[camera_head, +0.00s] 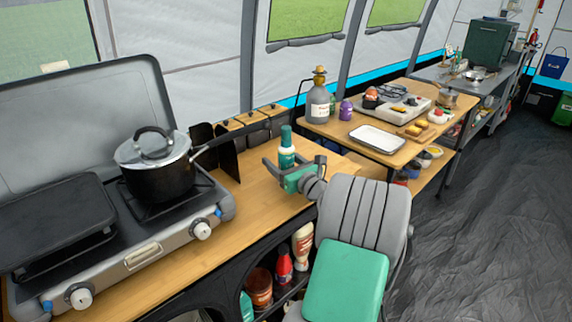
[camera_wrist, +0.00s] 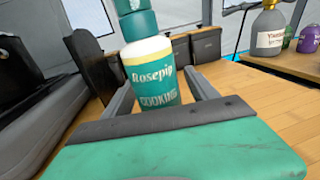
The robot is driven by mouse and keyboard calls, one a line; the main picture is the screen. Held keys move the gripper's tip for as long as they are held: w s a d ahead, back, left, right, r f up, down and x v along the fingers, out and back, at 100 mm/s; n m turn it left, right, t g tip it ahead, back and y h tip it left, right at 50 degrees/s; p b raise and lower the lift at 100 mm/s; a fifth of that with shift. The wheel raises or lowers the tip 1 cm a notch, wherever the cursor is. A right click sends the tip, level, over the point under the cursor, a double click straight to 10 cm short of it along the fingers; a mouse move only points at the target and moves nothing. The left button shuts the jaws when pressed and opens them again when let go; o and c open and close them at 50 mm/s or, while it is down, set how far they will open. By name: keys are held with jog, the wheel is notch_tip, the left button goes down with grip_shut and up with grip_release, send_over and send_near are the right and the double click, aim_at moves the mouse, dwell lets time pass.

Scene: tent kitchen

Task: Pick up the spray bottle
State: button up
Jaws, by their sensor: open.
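The spray bottle appears to be the green-capped bottle labelled "Rosepip Cooking" (camera_wrist: 150,70), with a white and teal body. It stands upright on the wooden counter, and it also shows in the head view (camera_head: 287,148). My gripper (camera_head: 291,163) is open and low over the counter at the bottle. In the wrist view its two grey fingers (camera_wrist: 162,88) lie on either side of the bottle, with a visible gap at least on the right. The bottle's base is hidden behind my gripper's palm.
A stove (camera_head: 130,248) with a black pot (camera_head: 158,180) is to the left. A grey brass-topped bottle (camera_head: 318,103) and a white tray (camera_head: 377,139) are on the table beyond. Bare counter (camera_head: 250,195) lies left of my gripper.

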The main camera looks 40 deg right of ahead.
grip_shut()
dwell(0.7)
